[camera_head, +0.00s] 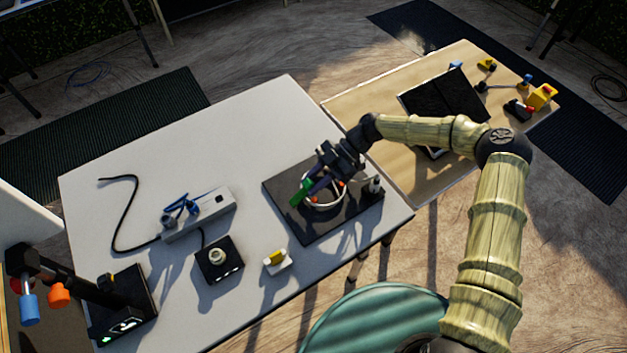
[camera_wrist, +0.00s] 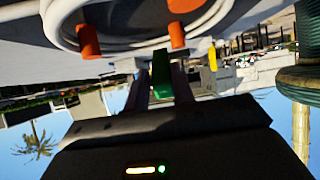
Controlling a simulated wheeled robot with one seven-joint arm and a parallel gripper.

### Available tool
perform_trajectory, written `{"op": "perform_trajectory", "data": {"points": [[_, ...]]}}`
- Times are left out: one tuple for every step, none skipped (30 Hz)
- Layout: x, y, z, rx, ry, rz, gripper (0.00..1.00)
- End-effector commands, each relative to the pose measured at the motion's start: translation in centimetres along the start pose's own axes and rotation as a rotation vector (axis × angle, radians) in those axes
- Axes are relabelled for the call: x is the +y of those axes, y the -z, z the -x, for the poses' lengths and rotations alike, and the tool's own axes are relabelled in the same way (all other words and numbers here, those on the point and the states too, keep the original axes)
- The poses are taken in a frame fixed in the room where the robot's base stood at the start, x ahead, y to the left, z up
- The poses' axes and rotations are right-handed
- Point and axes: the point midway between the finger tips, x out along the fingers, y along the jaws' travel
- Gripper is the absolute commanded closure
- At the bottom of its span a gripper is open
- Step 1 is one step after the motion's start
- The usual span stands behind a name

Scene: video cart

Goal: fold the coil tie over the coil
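The coil (camera_head: 338,203) is a white ring of cable lying on a dark board (camera_head: 285,187) at the right of the white table. In the wrist view the coil (camera_wrist: 120,44) fills the top, with orange pegs (camera_wrist: 89,41) beside it. The green coil tie (camera_head: 300,195) stands at the coil's left side. In the wrist view the tie (camera_wrist: 161,75) sits between the two fingers of my gripper (camera_wrist: 162,88), which look closed on it. In the head view my gripper (camera_head: 316,188) is over the coil's left part and hides some of it.
A power strip (camera_head: 200,215), a black box (camera_head: 219,260) and a yellow-and-white item (camera_head: 277,261) are to the left. A wooden table (camera_head: 400,185) with a black case (camera_head: 445,100) adjoins on the right.

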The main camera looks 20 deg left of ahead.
Motion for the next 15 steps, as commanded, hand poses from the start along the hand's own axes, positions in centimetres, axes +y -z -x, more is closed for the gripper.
{"op": "perform_trajectory", "data": {"points": [[0.13,0.19,0.08,0.002,-0.004,0.002,0.66],[0.10,0.14,0.13,0.002,-0.005,0.001,0.60],[0.04,0.06,0.19,0.001,-0.005,0.000,0.56],[0.01,0.01,0.23,0.001,-0.005,-0.001,0.56],[-0.03,-0.03,0.26,0.001,-0.005,-0.001,0.56],[-0.06,-0.07,0.28,0.001,-0.005,-0.002,0.56],[-0.08,-0.10,0.28,0.000,-0.005,-0.002,0.56],[-0.09,-0.11,0.26,0.000,-0.005,-0.002,0.56],[-0.10,-0.10,0.23,0.000,-0.003,-0.002,0.56],[-0.10,-0.11,0.22,0.000,-0.003,-0.002,0.56],[-0.09,-0.09,0.18,0.000,-0.002,-0.001,0.56],[-0.07,-0.07,0.19,-0.001,-0.001,-0.001,0.56],[-0.05,-0.07,0.25,-0.001,0.000,0.000,0.56],[-0.03,-0.08,0.37,-0.001,0.000,0.000,0.56],[0.00,-0.10,0.64,-0.002,0.000,0.000,0.56]]}}
